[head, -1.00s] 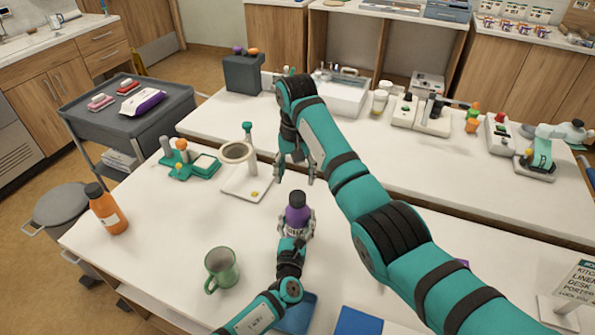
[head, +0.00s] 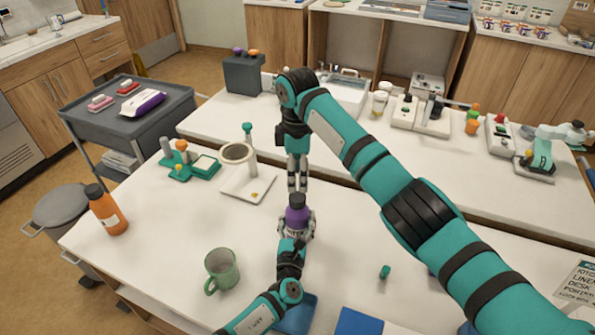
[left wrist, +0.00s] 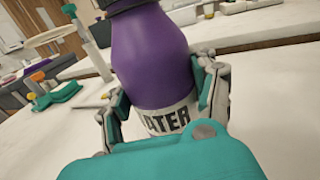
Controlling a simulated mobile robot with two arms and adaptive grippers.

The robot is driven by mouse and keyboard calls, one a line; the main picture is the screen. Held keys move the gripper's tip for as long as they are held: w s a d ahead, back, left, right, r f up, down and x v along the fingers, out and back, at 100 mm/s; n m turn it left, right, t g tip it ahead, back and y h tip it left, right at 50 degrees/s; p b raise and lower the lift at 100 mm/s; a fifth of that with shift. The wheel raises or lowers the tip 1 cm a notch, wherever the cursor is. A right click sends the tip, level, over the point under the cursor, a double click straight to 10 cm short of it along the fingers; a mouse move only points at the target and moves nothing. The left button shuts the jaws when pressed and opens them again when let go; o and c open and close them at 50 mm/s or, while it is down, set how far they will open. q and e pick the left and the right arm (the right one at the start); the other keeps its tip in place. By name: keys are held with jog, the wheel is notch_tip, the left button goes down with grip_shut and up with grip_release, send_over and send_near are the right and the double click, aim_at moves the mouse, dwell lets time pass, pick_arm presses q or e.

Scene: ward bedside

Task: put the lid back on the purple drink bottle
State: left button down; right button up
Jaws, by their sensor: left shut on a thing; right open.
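The purple drink bottle (head: 298,217) stands upright on the near table, with a black lid (head: 296,200) on its top. In the left wrist view the bottle (left wrist: 152,55) fills the middle, its white label reads "ATER", and a black part shows at the cut-off top edge. My left gripper (head: 296,233) is shut on the bottle's lower body, with a finger on each side. My right gripper (head: 297,187) is open and points down just above or behind the lid. Whether its fingertips touch the lid cannot be told.
A green mug (head: 222,270) and an orange bottle (head: 108,210) stand to the left. A white tray with a round-topped stand (head: 245,188) is behind left. A small green item (head: 385,271) lies right. Blue trays (head: 358,322) lie at the front. My right arm hides much of the right side.

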aim_at(297, 196)
jog(key=shift+f, duration=4.05)
jog(key=c, duration=1.2)
jog(key=m, duration=0.4)
jog(key=shift+a, duration=0.1)
jog(key=m, duration=0.4)
jog(key=shift+m, duration=0.3)
jog(key=m, duration=0.6)
jog(key=o, duration=1.3)
